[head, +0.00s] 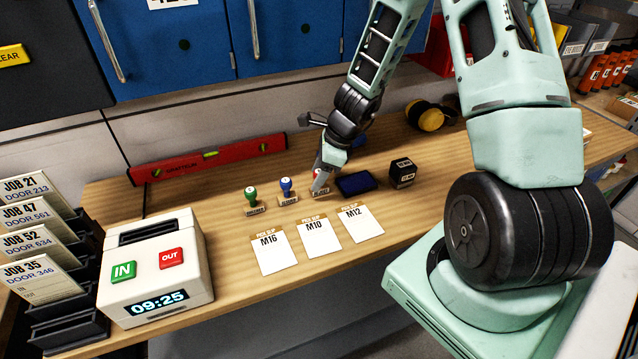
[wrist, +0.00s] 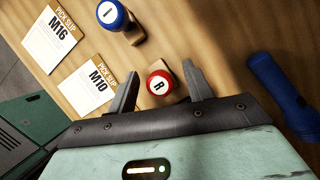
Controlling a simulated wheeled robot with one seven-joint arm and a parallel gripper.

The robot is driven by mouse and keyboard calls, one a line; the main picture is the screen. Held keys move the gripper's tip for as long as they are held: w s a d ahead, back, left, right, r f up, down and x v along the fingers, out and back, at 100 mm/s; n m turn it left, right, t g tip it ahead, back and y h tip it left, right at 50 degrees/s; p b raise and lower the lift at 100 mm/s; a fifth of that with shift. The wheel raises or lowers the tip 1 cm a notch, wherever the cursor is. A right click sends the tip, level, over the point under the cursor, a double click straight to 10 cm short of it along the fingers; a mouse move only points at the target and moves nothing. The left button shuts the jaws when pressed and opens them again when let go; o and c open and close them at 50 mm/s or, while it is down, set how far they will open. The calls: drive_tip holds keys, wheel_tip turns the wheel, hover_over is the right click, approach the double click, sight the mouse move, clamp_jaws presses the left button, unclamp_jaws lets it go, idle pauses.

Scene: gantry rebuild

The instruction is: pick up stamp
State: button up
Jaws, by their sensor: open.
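Three handled stamps stand in a row on the wooden bench: one with a green knob (head: 251,198), one with a blue knob (head: 287,190), and one with a red knob (wrist: 159,85) marked R. In the head view only the base of the red-knobbed stamp (head: 320,191) shows clearly; my gripper hides much of the rest. My gripper (head: 321,178) is over this stamp, pointing down. In the wrist view my gripper (wrist: 158,82) is open, with one finger on each side of the red knob. The blue-knobbed stamp (wrist: 112,14) stands outside the fingers.
A blue ink pad (head: 356,183) and a black block (head: 402,173) lie right of the stamps. Pick-slip cards (head: 318,236) lie in front. A red level (head: 208,158) lies behind. A time clock (head: 155,265) stands at left. A blue cylindrical tool (wrist: 281,95) lies nearby.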

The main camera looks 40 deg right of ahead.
drive_tip(key=shift+x, duration=0.9)
drive_tip(key=c, duration=1.1)
drive_tip(key=shift+o, duration=0.2)
drive_tip(key=shift+r, duration=0.15)
